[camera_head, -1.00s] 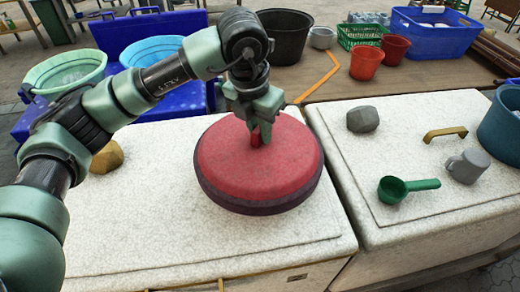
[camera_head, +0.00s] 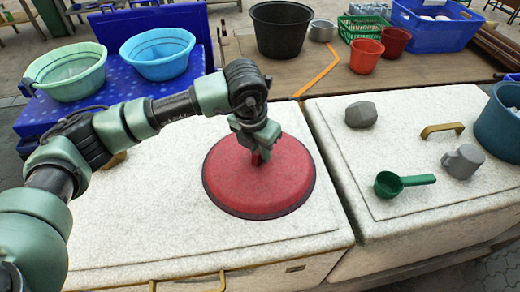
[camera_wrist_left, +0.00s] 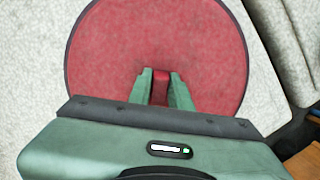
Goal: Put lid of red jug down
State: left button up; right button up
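The red lid (camera_head: 285,185), round with a dark rim, is level at the white chest top (camera_head: 130,215), near its right side. It looks to be resting there, though its underside is hidden. My left gripper (camera_head: 257,153) points down at the middle of the lid. In the left wrist view, its fingers (camera_wrist_left: 160,86) stand on both sides of the lid's small red handle (camera_wrist_left: 161,78) and look shut on it. No red jug can be made out for sure. My right gripper is not in view.
The chest top is bare left of and in front of the lid. A second white chest at right holds a grey stone (camera_head: 361,114), a green scoop (camera_head: 400,183), a grey mug (camera_head: 463,161) and a blue pot (camera_head: 500,125). Basins and buckets stand behind.

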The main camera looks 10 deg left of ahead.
aim_at(255, 158)
pick_arm(q)
jog(key=o, duration=0.4)
jog(key=shift+r, duration=0.15)
jog(key=shift+r, duration=0.25)
jog(key=b+v, duration=0.2)
jog(key=v, duration=0.9)
jog(key=shift+s+a+r+b, duration=0.1)
jog(key=shift+r+b, duration=0.1)
jog(key=shift+b, duration=0.2)
